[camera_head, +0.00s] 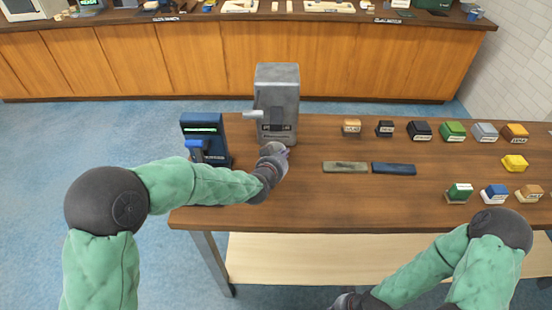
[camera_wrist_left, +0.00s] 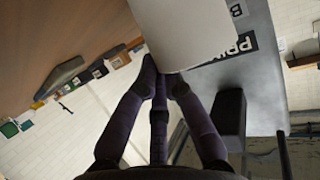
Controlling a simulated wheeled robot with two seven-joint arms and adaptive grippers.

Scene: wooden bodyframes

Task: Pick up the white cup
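A white, smooth, rounded thing that looks like the white cup (camera_wrist_left: 185,28) fills the top middle of the left wrist view, in front of a grey machine. My left gripper (camera_wrist_left: 162,78) has its dark fingers converging at the edge of this white thing. The tips look close together and seem to touch it, but I cannot tell whether they grip it. In the head view my left gripper (camera_head: 285,152) is at the base of the grey machine (camera_head: 278,85), and the cup is hidden there. My right gripper (camera_head: 345,301) is low at the bottom edge, partly cut off.
A blue device (camera_head: 204,138) stands left of the grey machine. Two flat bars (camera_head: 345,167) lie to the right, with several small coloured blocks (camera_head: 453,130) beyond on the wooden table (camera_head: 330,210). The table's front middle is clear. A counter (camera_head: 200,60) stands behind.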

